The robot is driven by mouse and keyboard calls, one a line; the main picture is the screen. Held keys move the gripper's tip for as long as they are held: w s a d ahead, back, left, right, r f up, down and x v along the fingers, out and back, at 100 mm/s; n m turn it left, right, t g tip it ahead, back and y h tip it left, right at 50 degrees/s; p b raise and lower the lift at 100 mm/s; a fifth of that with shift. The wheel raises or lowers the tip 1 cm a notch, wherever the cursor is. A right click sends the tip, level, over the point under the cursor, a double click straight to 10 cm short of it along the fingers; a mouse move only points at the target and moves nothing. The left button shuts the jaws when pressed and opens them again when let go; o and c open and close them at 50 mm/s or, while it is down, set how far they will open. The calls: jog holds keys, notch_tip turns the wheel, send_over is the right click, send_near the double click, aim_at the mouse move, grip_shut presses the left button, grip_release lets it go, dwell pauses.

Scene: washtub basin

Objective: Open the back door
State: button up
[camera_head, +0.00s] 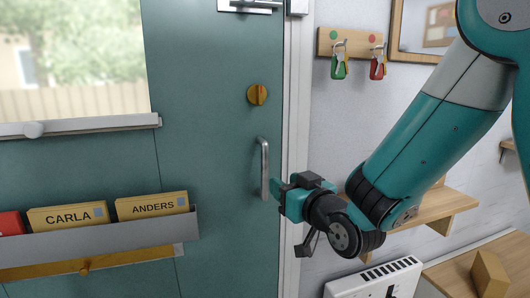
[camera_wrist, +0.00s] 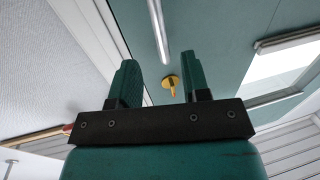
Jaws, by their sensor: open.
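The back door (camera_head: 215,190) is teal with a window and appears closed against its white frame. A vertical silver bar handle (camera_head: 264,168) is near the door's right edge, below a round gold lock knob (camera_head: 257,94). My gripper (camera_head: 277,187) is just right of the handle's lower part. In the wrist view, my open gripper (camera_wrist: 162,66) has nothing between its two teal fingers. The handle (camera_wrist: 158,30) appears beyond the fingertips there, and the lock knob (camera_wrist: 171,83) shows between the fingers. I cannot tell whether a finger touches the handle.
A grey rack (camera_head: 100,240) with name-labelled boxes is on the door. To the right are a wooden hook board (camera_head: 335,43) with green and red tags, a wooden shelf (camera_head: 445,203) and a white heater (camera_head: 385,278). A metal fitting (camera_head: 250,5) is at the top of the door.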

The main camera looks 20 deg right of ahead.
aim_at(266, 171)
jog(key=p+x, duration=0.5)
jog(key=x, duration=0.3)
jog(key=shift+w+r+p, duration=0.1)
jog(key=shift+w+p, duration=0.05)
jog(key=shift+p, duration=0.15)
jog(key=shift+x, duration=0.8)
grip_shut()
